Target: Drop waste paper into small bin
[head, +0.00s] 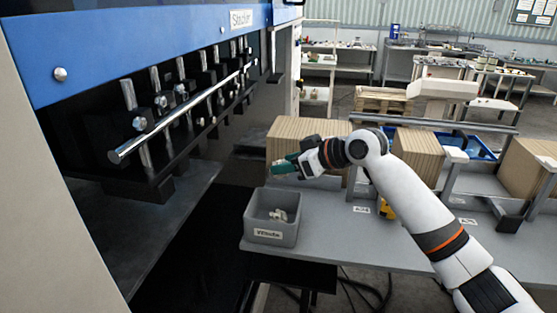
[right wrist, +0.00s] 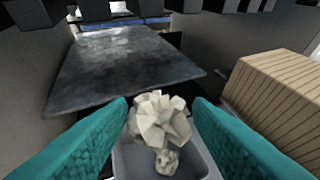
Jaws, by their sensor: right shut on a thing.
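A small grey bin (head: 258,211) with a "Waste" label stands at the left end of the grey table. Pale crumpled paper (head: 278,215) lies inside it. My right gripper (head: 284,167) is above the bin, its teal fingers pointing left. Below that ball, another piece of crumpled paper (right wrist: 167,161) lies in the bin (right wrist: 130,160). The held ball is not clearly visible in the head view. My left gripper is not in view.
Stacks of brown kraft board (head: 300,133) stand on the table (head: 325,225) behind and right of the bin. A large machine with a blue beam (head: 130,45) and a metal bar (head: 180,117) fills the left. Shelves and benches stand in the background.

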